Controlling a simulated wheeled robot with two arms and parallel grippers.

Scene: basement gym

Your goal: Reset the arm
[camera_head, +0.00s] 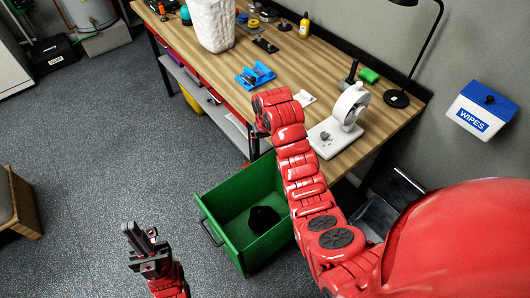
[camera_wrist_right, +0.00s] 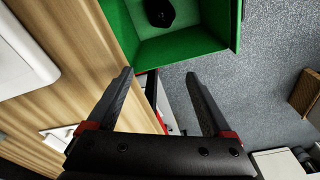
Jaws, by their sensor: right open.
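My right arm reaches across the head view from the lower right, and its wrist is bent over the front edge of the wooden workbench (camera_head: 228,58). My right gripper (camera_head: 253,148) hangs down there, largely hidden behind the arm. In the right wrist view my right gripper (camera_wrist_right: 158,74) is open, with nothing between its fingers. My left gripper (camera_head: 141,238) is low at the left, above the grey floor and apart from any object. Its fingers are seen nearly end-on, so I cannot tell how far apart they are.
A green bin (camera_head: 232,190) with a black object (camera_head: 263,219) inside stands below the bench edge, partly behind my arm.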

